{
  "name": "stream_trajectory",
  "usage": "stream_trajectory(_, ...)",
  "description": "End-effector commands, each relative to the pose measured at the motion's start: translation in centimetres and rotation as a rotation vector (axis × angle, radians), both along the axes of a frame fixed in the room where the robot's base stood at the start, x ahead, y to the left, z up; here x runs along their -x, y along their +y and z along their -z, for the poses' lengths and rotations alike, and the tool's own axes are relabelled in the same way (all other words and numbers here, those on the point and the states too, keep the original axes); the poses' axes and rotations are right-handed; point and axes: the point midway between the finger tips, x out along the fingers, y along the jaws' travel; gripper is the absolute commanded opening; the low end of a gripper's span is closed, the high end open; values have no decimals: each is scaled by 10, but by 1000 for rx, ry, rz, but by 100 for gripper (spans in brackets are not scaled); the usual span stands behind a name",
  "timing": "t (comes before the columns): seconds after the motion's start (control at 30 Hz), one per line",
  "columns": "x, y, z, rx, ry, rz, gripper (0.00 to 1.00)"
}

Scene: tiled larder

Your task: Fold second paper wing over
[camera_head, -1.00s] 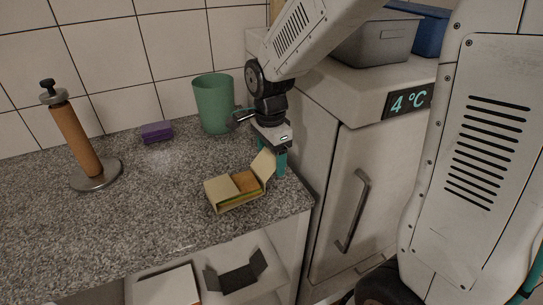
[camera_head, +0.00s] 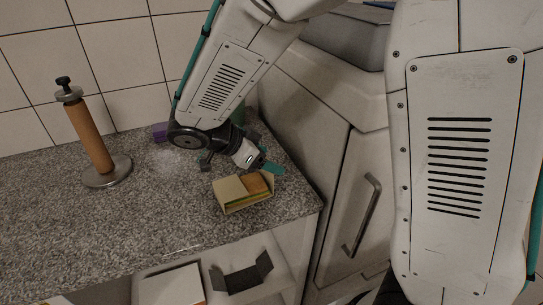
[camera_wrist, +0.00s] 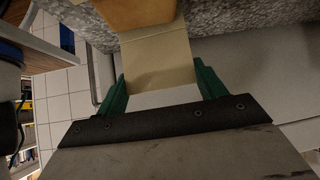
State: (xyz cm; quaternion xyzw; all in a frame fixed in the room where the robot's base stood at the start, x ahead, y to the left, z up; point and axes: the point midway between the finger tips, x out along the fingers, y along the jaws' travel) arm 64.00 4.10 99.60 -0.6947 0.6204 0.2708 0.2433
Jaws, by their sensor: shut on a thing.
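The paper wrap (camera_head: 238,206) lies on the counter near its right end. The second wing (camera_wrist: 158,60), at the right, is a beige flap between my green fingers in the wrist view. My gripper (camera_head: 271,169) is shut on this wing, just above the wrap's right edge. The wing's exact tilt is hard to tell in the head view, as the fingers partly cover it.
A roll holder (camera_head: 90,138) stands at the left. A purple block (camera_head: 160,132) and a green cup (camera_head: 238,114) are behind my arm, partly hidden. A fridge unit (camera_head: 305,110) borders the counter's right side. A dark open wrap (camera_head: 241,279) lies on the shelf below.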

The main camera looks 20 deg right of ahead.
Motion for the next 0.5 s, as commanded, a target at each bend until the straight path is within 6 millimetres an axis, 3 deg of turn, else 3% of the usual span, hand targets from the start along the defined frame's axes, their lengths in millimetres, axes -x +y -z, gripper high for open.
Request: stream_trajectory(0.5, 3, 24, 7, 424, -43, -1, 47)
